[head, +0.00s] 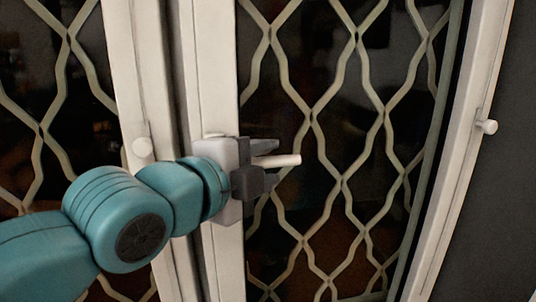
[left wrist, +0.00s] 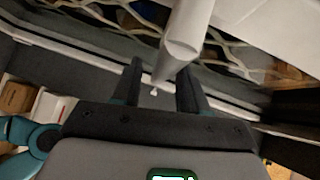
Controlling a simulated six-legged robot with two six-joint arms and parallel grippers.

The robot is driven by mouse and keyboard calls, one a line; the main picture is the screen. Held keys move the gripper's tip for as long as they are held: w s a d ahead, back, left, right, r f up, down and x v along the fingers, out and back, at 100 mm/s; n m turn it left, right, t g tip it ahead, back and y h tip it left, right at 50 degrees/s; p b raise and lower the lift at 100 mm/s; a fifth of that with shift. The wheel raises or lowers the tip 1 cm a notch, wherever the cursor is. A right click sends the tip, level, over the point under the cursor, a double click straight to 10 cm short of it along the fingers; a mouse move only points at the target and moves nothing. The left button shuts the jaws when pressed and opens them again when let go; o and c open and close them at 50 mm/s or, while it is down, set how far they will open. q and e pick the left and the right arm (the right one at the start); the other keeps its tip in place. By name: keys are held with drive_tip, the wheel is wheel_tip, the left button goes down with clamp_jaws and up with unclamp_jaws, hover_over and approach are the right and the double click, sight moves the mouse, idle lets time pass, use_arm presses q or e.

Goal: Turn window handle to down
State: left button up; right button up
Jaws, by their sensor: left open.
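The white window handle (head: 283,161) sticks out to the right, close to level, from the cream window frame (head: 212,60). Its mount is hidden behind my left gripper (head: 265,162). The gripper is open, with one dark finger above the handle and one below it. In the left wrist view the handle (left wrist: 186,38) comes down from the top, its end in line with the gap between the two fingers of the left gripper (left wrist: 160,72). I cannot tell whether either finger touches it. My right gripper is not in view.
A cream diamond lattice (head: 312,115) covers the dark pane behind the handle. A small knob (head: 142,147) sits on the frame post at left, and another knob (head: 487,127) on the right-hand frame. A brown box (left wrist: 15,97) shows at the left wrist view's left edge.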

use_arm(q)
drive_tip(key=shift+x, duration=0.85)
drive_tip(key=shift+c, duration=1.2)
drive_tip(key=shift+d, duration=0.1)
clamp_jaws()
